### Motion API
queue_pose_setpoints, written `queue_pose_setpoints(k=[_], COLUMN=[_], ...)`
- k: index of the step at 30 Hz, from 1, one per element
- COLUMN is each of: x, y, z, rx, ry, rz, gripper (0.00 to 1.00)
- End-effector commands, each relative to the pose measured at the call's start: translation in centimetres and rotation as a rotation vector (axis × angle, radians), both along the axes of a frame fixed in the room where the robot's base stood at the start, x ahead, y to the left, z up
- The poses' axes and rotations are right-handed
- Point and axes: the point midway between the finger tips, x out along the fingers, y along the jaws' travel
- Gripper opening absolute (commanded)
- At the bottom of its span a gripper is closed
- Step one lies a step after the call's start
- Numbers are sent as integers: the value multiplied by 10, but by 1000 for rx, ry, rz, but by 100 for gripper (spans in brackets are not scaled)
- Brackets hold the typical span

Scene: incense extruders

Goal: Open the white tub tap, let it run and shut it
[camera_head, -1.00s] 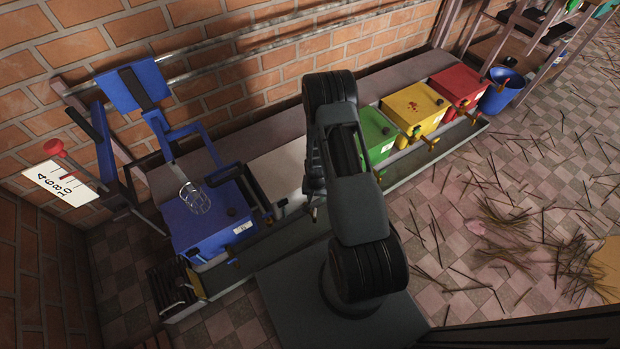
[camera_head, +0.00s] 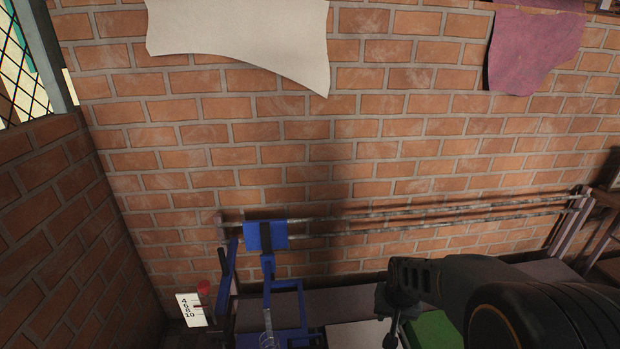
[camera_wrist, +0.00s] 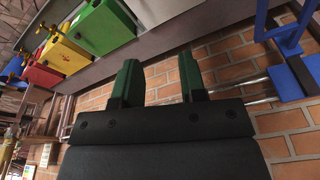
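The white tub (camera_head: 352,335) shows only as a pale patch at the bottom edge of the head view, between a blue frame and a green tub. A pale surface (camera_wrist: 160,10) at the top of the wrist view looks like the same tub. Its tap cannot be made out in either view. My gripper (camera_wrist: 160,85) shows in the wrist view with its two dark green fingers apart and nothing between them. Brick wall lies behind the fingers. In the head view my arm covers the bottom right.
Green (camera_wrist: 103,28), yellow (camera_wrist: 65,53) and red (camera_wrist: 40,75) tubs with taps stand in a row. The blue lever frame (camera_head: 285,285) stands left of the white tub. Metal pipes (camera_head: 420,212) run along the brick wall. A marked scale card (camera_head: 189,310) is at lower left.

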Motion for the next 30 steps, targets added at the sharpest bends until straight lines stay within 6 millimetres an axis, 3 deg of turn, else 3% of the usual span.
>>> queue_pose_setpoints(k=[1, 3, 6, 10, 17, 30], x=[-11, -27, -51, -76, -102, -106], y=[6, 13, 21, 28, 33, 34], z=[51, 91, 137, 178, 209, 212], rx=[-5, -11, -18, -27, -34, -35], ry=[-27, -48, -72, -99, -120, -124], rz=[31, 70, 120, 172, 220, 228], gripper=[38, 38, 38, 38, 38, 38])
